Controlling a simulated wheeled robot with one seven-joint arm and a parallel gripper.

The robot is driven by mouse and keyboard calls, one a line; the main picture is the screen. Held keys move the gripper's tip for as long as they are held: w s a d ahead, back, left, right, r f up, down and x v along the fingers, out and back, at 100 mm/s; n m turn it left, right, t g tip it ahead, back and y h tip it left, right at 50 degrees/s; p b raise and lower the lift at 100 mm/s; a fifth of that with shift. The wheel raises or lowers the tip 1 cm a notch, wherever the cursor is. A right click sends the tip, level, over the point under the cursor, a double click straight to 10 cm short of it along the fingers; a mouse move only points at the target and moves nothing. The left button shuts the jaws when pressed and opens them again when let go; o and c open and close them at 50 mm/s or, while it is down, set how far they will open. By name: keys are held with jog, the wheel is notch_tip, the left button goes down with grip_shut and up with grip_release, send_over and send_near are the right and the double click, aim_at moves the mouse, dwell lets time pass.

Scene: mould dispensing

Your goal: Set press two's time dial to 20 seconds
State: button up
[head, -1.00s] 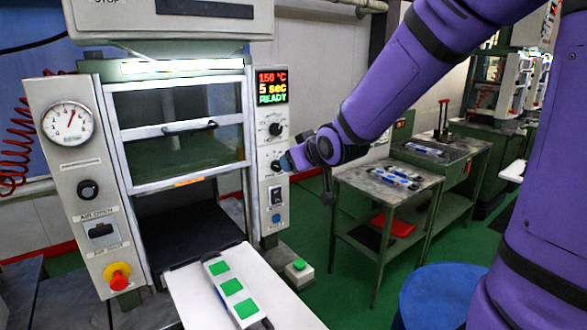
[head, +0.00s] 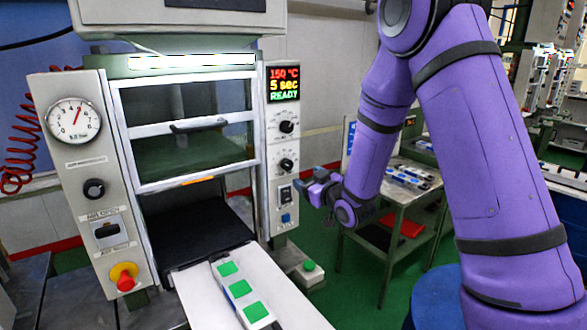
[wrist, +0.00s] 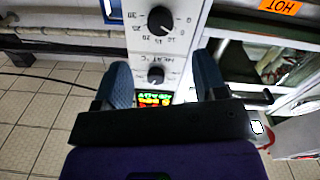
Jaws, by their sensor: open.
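The press in front (head: 185,188) has a control panel on its right side. Its display (head: 283,84) reads 150 °C, 5 sec, READY. Below it are two black dials: the heat dial (head: 287,127) above and the time dial (head: 286,165) below. The wrist view is upside down, with the time dial (wrist: 160,20) and its numbered scale above the heat dial (wrist: 156,74). I cannot read its pointer setting clearly. My gripper (head: 309,186) is beside the panel, right of and lower than the time dial. Its blue fingers (wrist: 162,62) are apart and empty in the wrist view.
A rocker switch (head: 285,194) and a blue button (head: 286,218) sit below the dials. A white tray (head: 205,297) with a mould with green squares (head: 240,290) juts from the press. A green-button box (head: 309,272) stands below right.

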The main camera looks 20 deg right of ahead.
aim_at(289, 167)
jog(key=x, duration=1)
jog(key=c, duration=0.9)
